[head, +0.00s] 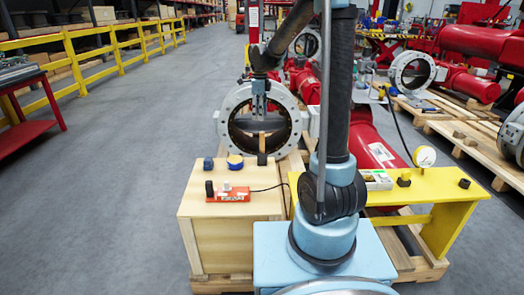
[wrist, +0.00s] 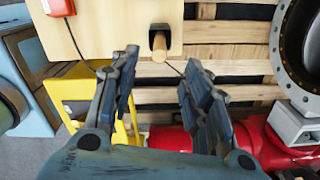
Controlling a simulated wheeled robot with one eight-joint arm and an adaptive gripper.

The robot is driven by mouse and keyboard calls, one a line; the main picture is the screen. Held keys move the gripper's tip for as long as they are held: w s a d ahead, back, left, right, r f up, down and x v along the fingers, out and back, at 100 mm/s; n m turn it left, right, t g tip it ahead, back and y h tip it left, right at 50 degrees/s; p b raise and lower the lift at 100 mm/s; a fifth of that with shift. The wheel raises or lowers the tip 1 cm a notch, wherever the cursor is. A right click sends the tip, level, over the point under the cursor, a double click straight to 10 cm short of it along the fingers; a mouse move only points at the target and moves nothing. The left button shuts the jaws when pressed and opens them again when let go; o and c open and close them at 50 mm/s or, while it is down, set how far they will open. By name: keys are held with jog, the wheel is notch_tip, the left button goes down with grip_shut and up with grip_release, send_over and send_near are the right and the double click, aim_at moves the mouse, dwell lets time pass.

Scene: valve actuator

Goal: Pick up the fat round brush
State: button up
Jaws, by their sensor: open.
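The wooden box (head: 232,208) also bears a red device (head: 233,194), a blue and yellow roll (head: 235,162) and a dark blue item (head: 208,163). A large flanged valve (head: 236,104) stands behind. A yellow bench (head: 440,190) with a gauge (head: 425,156) is at right.

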send_near(262, 144)
jog(key=f, duration=0.1)
jog(key=w+f, duration=0.1)
jog(key=f, duration=0.3)
jog(key=shift+w+a+f, duration=0.1)
jog(key=shift+w+a, duration=0.05)
jog(key=shift+a, duration=0.25)
jog(key=shift+d+f, duration=0.25)
jog(key=shift+f, duration=1.15)
jog(key=shift+d+f, duration=0.2)
jog(key=shift+f, duration=1.15)
grip_shut()
